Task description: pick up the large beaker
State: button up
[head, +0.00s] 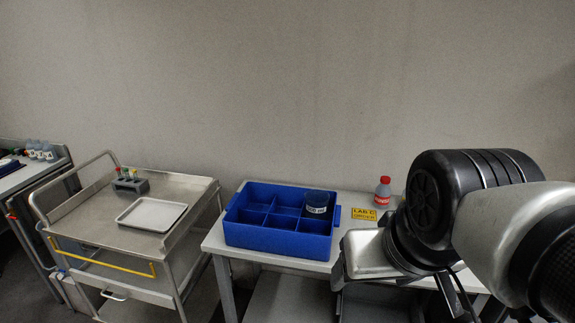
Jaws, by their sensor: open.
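The large beaker (316,203) is a dark, see-through vessel with a white label that seems to read 500 ml. It stands in the back right compartment of a blue divided crate (270,240). The crate walls hide its lower part. My arm fills the right side of the head view, to the right of the crate and apart from the beaker. No fingertips of my gripper can be made out. Nothing touches the beaker except the crate around it.
The crate stands on a light table (213,243). A red-capped bottle (383,192) and a yellow LAB C ORDER sign (363,214) are right of it. A metal cart (85,232) at left holds a white tray (152,226) and a tube rack (131,186).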

aim_at(316, 201)
jog(key=i+j+z, duration=0.5)
jog(key=i+j, duration=0.45)
jog(key=i, duration=0.1)
